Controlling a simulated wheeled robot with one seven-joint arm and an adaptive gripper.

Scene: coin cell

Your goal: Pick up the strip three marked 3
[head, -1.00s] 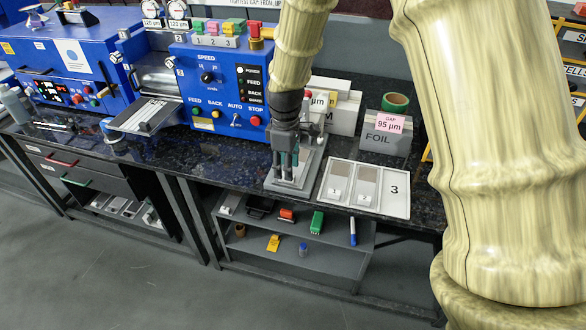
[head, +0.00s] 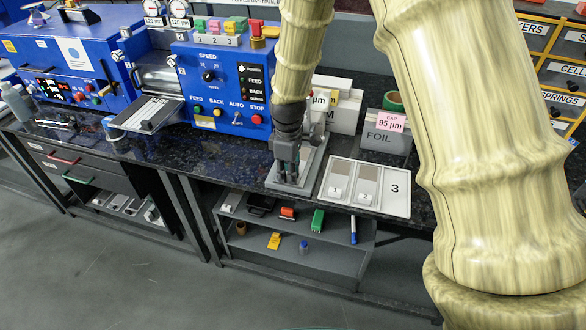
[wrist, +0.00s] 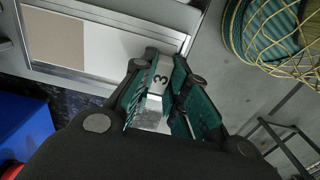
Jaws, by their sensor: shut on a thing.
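My gripper (head: 290,172) points down over a grey metal plate (head: 313,165) on the dark bench, left of the white tray. In the wrist view its green fingers (wrist: 167,68) are closed on strip three (wrist: 158,82), whose white end carries a "3". A grey part of the strip shows nearer the palm; the fingers hide some of the rest. In the head view the strip cannot be made out. Whether it still touches the plate cannot be told.
The white tray (head: 391,206) holds strips marked 1 (head: 337,190) and 2 (head: 365,194); its section marked 3 is bare. A foil box (head: 387,138) stands behind it. A blue machine (head: 222,85) stands at left. A lower shelf (head: 290,248) holds small items.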

